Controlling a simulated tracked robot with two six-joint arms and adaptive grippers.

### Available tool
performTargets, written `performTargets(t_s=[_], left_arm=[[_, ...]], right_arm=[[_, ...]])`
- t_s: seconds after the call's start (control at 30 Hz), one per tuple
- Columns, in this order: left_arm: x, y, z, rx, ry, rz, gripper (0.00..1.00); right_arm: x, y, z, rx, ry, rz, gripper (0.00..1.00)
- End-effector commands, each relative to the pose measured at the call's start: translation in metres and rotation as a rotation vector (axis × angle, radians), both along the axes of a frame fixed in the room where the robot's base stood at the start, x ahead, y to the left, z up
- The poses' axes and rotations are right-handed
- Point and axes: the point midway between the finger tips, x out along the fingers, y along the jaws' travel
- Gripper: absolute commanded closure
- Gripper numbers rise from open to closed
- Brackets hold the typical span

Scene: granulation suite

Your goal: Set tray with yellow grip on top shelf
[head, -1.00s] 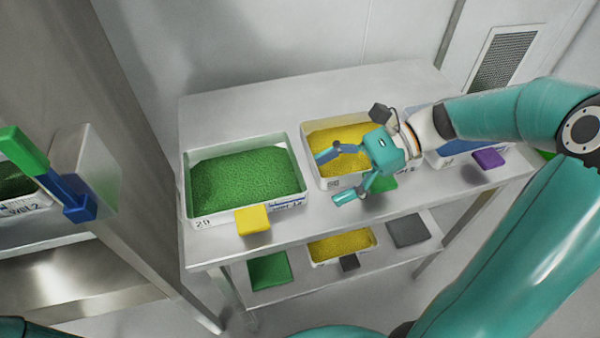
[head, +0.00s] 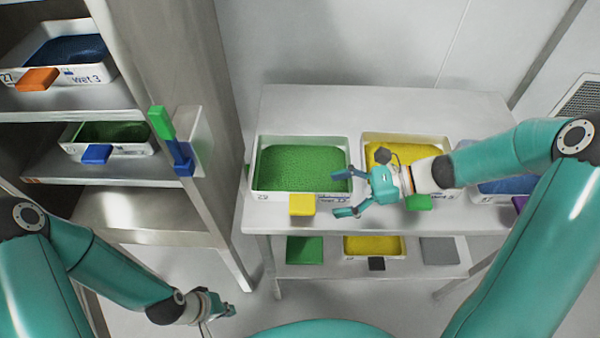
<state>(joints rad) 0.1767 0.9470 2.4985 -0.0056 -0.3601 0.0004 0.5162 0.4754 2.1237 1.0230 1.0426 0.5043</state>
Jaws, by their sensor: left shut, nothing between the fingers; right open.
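The tray with the yellow grip (head: 258,190) is white and full of green granules. It stands on the table top, its yellow grip (head: 302,205) at the front edge. My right gripper (head: 340,194) is open and empty above the table, just right of the yellow grip and in front of the tray's right corner. My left gripper (head: 230,312) is low at the bottom, away from the table, shut and empty. The cabinet at left has several shelves; a tray with an orange grip (head: 38,80) sits on the highest visible one and a tray with a blue grip (head: 97,154) below.
A tray of yellow granules (head: 400,152) with a green grip stands right of the green one, partly behind my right arm. A blue tray (head: 505,187) is further right. The table's lower shelf (head: 330,270) holds another yellow tray. A cabinet post with a green-and-blue handle (head: 175,145) stands between cabinet and table.

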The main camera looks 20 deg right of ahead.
Motion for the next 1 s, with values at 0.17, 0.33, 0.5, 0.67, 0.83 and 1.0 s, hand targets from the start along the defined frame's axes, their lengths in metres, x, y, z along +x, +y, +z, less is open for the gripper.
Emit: performTargets(t_s=[0.17,0.33,0.5,0.67,0.83,1.0], left_arm=[[0.0,0.0,0.001,0.0,0.0,0.0,1.0],[0.0,0.0,0.003,0.0,0.0,0.0,1.0],[0.0,0.0,0.009,0.0,0.0,0.0,1.0],[0.0,0.0,0.01,0.0,0.0,0.0,1.0],[0.0,0.0,0.01,0.0,0.0,0.0,1.0],[0.0,0.0,0.01,0.0,0.0,0.0,1.0]], right_arm=[[0.006,0.02,-0.008,0.0,0.0,0.002,0.16],[0.007,0.028,-0.011,0.001,0.0,0.003,0.16],[0.009,0.049,-0.02,0.002,0.004,0.006,0.16],[0.015,0.066,-0.029,0.0,0.0,0.003,0.16],[0.016,0.07,-0.031,-0.001,0.0,0.002,0.16],[0.016,0.07,-0.031,-0.001,0.0,0.001,0.22]])
